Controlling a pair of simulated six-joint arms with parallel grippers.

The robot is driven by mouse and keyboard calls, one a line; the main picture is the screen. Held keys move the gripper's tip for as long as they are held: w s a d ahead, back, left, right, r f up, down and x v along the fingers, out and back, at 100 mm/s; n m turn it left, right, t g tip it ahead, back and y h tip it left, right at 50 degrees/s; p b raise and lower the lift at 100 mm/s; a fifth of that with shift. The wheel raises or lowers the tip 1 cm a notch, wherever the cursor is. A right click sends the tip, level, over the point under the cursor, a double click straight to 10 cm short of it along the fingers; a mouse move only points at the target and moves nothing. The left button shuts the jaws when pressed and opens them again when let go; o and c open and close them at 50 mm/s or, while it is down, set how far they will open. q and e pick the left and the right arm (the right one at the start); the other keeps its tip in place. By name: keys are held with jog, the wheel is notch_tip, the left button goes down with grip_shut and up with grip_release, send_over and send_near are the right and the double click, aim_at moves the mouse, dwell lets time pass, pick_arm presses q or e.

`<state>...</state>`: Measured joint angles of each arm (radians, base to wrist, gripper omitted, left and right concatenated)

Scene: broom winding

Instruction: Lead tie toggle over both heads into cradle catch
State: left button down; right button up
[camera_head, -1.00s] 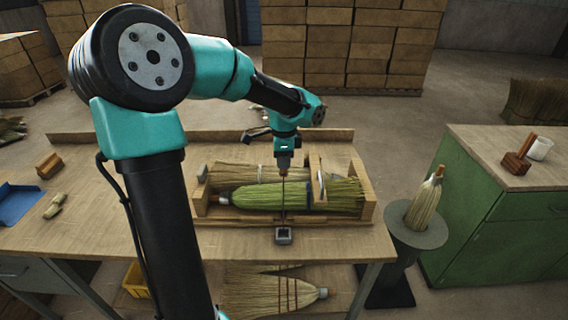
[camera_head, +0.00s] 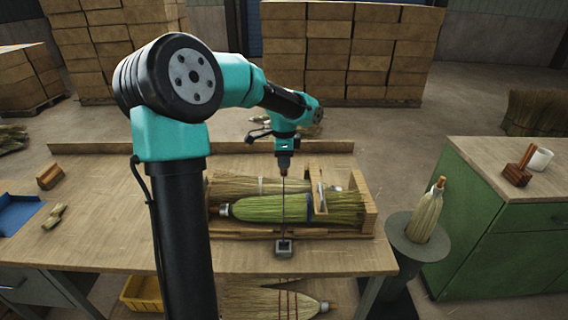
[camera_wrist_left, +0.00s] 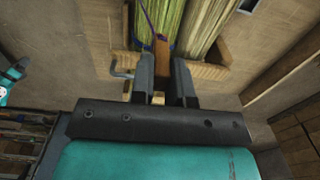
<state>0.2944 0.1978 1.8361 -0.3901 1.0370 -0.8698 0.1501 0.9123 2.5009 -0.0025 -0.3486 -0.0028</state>
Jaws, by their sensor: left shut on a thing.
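My left gripper (camera_head: 284,170) points down above the wooden cradle (camera_head: 370,220). In the left wrist view its fingers (camera_wrist_left: 161,78) are shut on a brown wooden tie toggle (camera_wrist_left: 162,52), with a purple cord (camera_wrist_left: 148,18) at its far end. In the head view a thin dark cord (camera_head: 283,210) runs from below the gripper, across the front, to a small grey metal block (camera_head: 284,247) at the cradle's front. A green broom head (camera_head: 255,209) lies in the cradle, with a tan head (camera_head: 235,185) behind it. I cannot make out the catch. My right gripper is not in view.
A wooden block (camera_head: 50,176) and a blue tray (camera_head: 18,212) are on the bench's left. A broom stands on a round stand (camera_head: 417,243) at right, beside a green cabinet (camera_head: 490,230). A yellow bin (camera_head: 143,292) is below the bench.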

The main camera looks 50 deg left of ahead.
pick_arm(q)
jog(key=shift+w+a, duration=6.55)
jog(key=shift+a, duration=1.8)
jog(key=shift+f, duration=10.65)
jog(key=c, duration=1)
grip_release()
